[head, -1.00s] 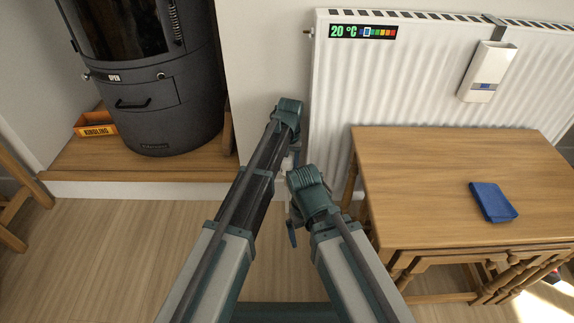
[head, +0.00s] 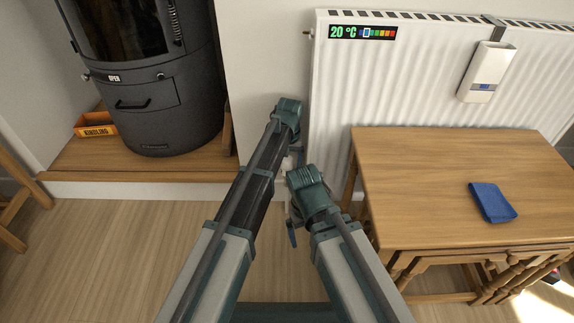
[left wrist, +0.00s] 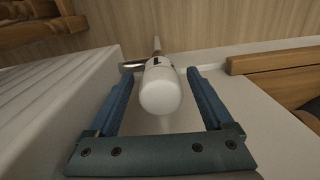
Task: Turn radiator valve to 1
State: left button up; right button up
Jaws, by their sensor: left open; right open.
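The radiator (head: 420,85) is a white ribbed panel on the wall at the upper right of the head view. Its valve (left wrist: 161,88) shows in the left wrist view as a white rounded cap with a dark mark, on a metal pipe fitting. My left gripper (left wrist: 160,80) is open, with one blue finger on each side of the valve cap and gaps visible. In the head view my left gripper (head: 295,150) is mostly hidden behind the arms, low by the radiator's left end. My right gripper (head: 291,230) is open, lower and nearer, with only part of a blue finger showing.
A wooden table (head: 430,180) with a blue cloth-like item (head: 492,202) stands right of my arms. A dark stove (head: 155,80) stands on a wooden hearth at left, beside an orange kindling box (head: 95,124).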

aim_at(289, 159)
pick_arm(q)
notch_tip(289, 159, up, 14)
jog(key=p, duration=1.3)
jog(key=shift+d+f, duration=0.2)
jog(key=shift+d, duration=0.05)
jog(key=shift+f, duration=0.1)
jog(key=f+b, duration=1.3)
jog(key=shift+a, duration=0.25)
jog(key=shift+r, duration=0.15)
notch_tip(289, 159, up, 13)
jog(key=p, duration=1.4)
notch_tip(289, 159, down, 14)
jog(key=b, duration=1.4)
jog(key=shift+b, duration=0.3)
jog(key=shift+m, duration=1.1)
jog(key=m, duration=0.5)
